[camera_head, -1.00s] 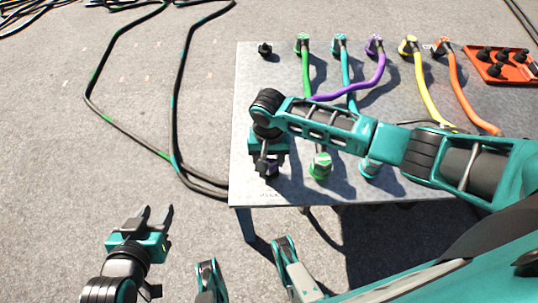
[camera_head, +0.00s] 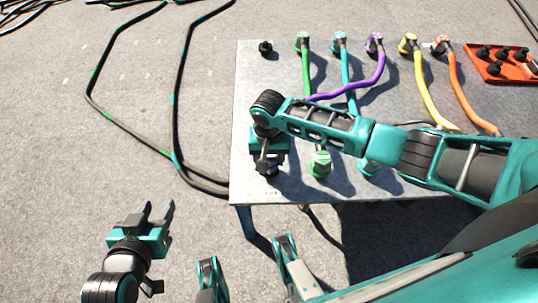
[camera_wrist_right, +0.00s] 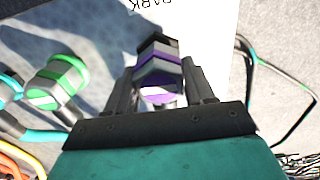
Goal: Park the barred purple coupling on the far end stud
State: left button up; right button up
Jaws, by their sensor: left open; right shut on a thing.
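The purple coupling, with white bars, (camera_wrist_right: 158,82) is between the fingers of my right gripper (camera_wrist_right: 160,72) in the right wrist view. A dark end part shows beyond it; I cannot tell whether it sits on a stud. In the head view my right gripper (camera_head: 267,165) is over the table's near left corner, and its arm hides the coupling. The purple cable (camera_head: 360,91) runs from a far purple end (camera_head: 375,43) to the left under my arm. A bare black stud (camera_head: 265,48) stands at the far left of the table. My left gripper (camera_head: 158,212) is open and empty, off the table.
A green coupling (camera_head: 320,164) and a teal one (camera_head: 369,168) stand right of my right gripper. Yellow (camera_head: 422,85) and orange (camera_head: 457,90) cables lie farther right. A red tray (camera_head: 500,75) of black parts is at the far right.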

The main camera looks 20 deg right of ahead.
jog(key=shift+r, duration=0.1)
jog(key=shift+p, duration=0.4)
jog(key=shift+f, duration=0.5)
jog(key=o, duration=1.2)
jog(key=shift+o, duration=0.2)
jog(key=shift+f, duration=0.1)
notch_tip(320, 180, up, 12)
jog(key=p, duration=0.4)
jog(key=shift+p, duration=0.4)
jog(key=shift+r, duration=0.5)
